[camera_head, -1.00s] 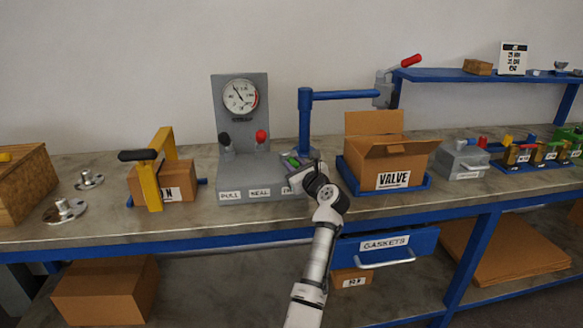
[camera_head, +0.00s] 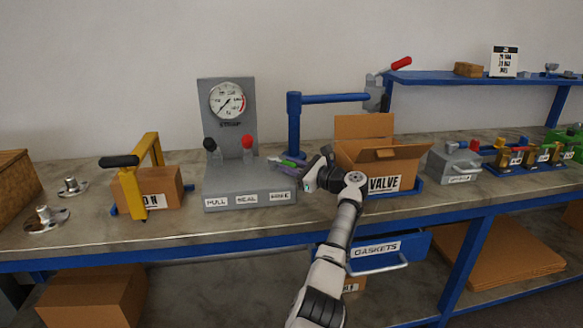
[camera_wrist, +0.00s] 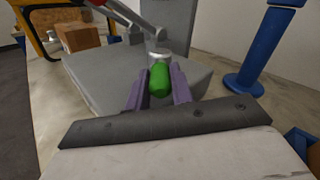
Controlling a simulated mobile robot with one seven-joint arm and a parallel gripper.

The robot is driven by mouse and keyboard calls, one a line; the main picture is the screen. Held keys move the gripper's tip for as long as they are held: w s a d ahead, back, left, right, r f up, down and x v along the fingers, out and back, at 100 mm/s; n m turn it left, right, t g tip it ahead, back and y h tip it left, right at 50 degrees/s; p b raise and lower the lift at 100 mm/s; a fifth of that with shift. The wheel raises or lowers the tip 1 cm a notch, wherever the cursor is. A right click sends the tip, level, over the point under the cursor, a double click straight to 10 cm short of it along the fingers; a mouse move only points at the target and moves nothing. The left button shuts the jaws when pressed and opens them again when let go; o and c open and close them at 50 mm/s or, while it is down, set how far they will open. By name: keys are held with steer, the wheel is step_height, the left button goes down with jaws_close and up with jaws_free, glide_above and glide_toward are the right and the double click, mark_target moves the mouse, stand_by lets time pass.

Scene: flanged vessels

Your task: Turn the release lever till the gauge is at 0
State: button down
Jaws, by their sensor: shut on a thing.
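The release lever's green handle (camera_wrist: 160,80) sits between the purple fingers of my gripper (camera_wrist: 158,88) in the wrist view. My gripper is shut on it. In the head view my gripper (camera_head: 298,166) reaches in from the right at the right end of the grey gauge stand (camera_head: 250,186); the green handle (camera_head: 289,163) shows only in part there. The round white gauge (camera_head: 228,100) is on the stand's upright panel. Its thin needle appears to point down and left; I cannot read the exact value.
A black-knobbed lever (camera_head: 210,146) and a red-knobbed lever (camera_head: 248,143) rise from the stand. A blue post (camera_head: 294,126) stands behind my gripper. The open VALVE carton (camera_head: 375,158) is close on the right. A yellow-framed clamp (camera_head: 131,192) stands left.

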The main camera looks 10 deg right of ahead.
steer(key=shift+f, duration=0.1)
stand_by(0.3)
steer(key=c, duration=1.2)
jaws_free()
steer(key=b+v, duration=0.2)
steer(key=v, duration=1.1)
steer(key=shift+w+d, duration=0.1)
steer(key=shift+s+d, duration=0.3)
steer(key=shift+s, duration=0.05)
steer(key=shift+c, duration=0.5)
